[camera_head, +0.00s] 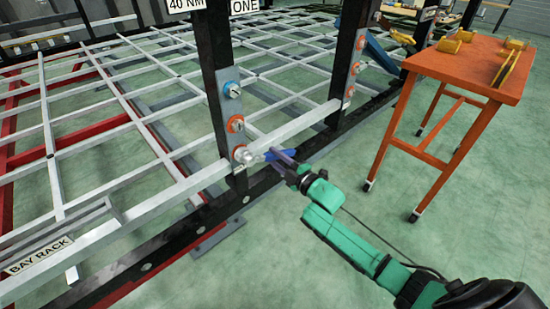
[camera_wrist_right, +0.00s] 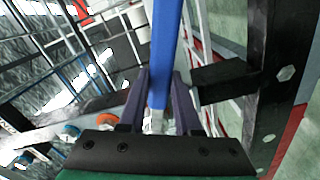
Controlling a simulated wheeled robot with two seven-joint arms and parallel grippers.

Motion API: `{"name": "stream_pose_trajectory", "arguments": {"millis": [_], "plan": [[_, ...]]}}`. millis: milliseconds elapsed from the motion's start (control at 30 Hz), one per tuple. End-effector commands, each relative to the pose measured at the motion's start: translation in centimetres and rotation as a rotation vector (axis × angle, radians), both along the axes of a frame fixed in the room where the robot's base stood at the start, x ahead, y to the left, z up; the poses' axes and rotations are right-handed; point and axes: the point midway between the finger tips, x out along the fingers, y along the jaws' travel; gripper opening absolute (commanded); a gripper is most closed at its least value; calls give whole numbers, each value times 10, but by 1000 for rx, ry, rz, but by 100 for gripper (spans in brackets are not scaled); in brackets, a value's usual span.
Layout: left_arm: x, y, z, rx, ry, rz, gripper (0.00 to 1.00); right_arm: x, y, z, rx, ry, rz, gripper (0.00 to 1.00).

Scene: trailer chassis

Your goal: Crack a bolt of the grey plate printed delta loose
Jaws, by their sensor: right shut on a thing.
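A grey plate (camera_head: 225,108) is on the near black post, with a blue-ringed bolt (camera_head: 232,90), an orange-ringed bolt (camera_head: 236,124) and a pale bolt (camera_head: 241,154) in a column. I cannot read any delta print. My right gripper (camera_head: 280,158) is shut on a blue-handled tool (camera_head: 272,154). The tool's far end is close to the lowest bolt; I cannot tell whether it is seated on it. In the right wrist view the blue handle (camera_wrist_right: 164,50) stands between the purple fingers (camera_wrist_right: 158,100). My left gripper is not in view.
A second post to the right has a similar bolted plate (camera_head: 351,72). An orange table (camera_head: 470,68) with yellow items stands on the right. A pale rail (camera_head: 180,190) labelled BAY RACK and a dark beam run beside the post. The green floor between the rack and table is mostly clear.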

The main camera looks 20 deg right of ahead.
Motion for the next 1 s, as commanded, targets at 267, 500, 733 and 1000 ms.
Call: {"name": "stream_pose_trajectory", "arguments": {"millis": [267, 500, 733, 1000], "plan": [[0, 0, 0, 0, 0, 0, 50, 0, 0, 2, 2, -4, 0, 0], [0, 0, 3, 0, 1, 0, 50, 1, -1, 7, -44, -22, 0, 0], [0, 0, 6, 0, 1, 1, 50, 2, -4, 15, -132, -57, 0, 0], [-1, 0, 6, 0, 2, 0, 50, 2, -5, 16, -152, -65, 1, 0]]}}
